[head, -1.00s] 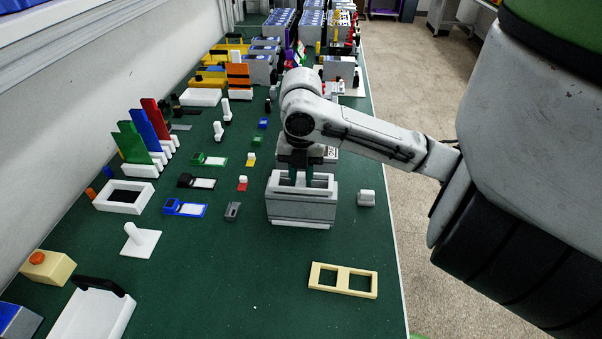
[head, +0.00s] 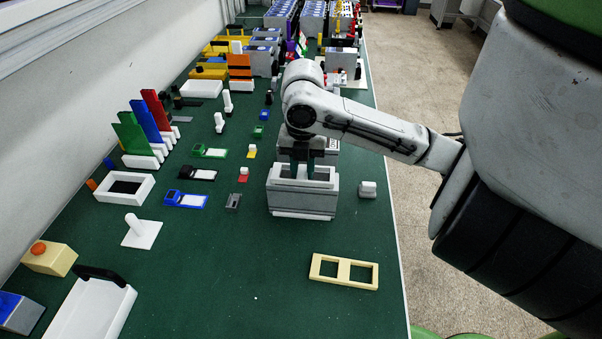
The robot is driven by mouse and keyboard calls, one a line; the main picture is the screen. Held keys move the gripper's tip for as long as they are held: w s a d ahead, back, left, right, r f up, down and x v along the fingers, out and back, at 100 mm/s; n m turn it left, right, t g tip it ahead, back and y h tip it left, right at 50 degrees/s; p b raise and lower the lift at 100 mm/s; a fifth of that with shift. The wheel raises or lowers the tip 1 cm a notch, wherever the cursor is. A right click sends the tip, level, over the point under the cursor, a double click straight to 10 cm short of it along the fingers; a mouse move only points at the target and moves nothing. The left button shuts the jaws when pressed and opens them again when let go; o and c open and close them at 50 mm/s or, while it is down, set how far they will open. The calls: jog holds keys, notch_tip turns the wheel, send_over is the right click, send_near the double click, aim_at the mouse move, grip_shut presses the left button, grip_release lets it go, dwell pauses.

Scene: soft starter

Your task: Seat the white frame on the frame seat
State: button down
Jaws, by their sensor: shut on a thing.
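A pale, whitish frame (head: 302,184) sits at the top of a grey box-shaped body (head: 302,204) on the green table. My gripper (head: 302,172) points down into the frame's opening and is shut on the frame. The fingertips are partly hidden by its front wall. The body's lower part stands on the table; I cannot tell whether the frame is fully down on it. No separate frame seat can be made out for sure. A cream frame with two openings (head: 343,271) lies flat on the table, nearer to me and right of the body.
A small grey-white block (head: 367,189) stands close right of the body, near the table's right edge. A grey piece (head: 233,202) and a blue piece (head: 185,200) lie left. A white plate with a peg (head: 141,234) is front left. The front middle is clear.

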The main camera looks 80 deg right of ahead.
aim_at(302, 172)
jog(key=shift+c, duration=1.3)
grip_release()
jog(key=shift+r+p, duration=2.6)
jog(key=shift+r, duration=0.9)
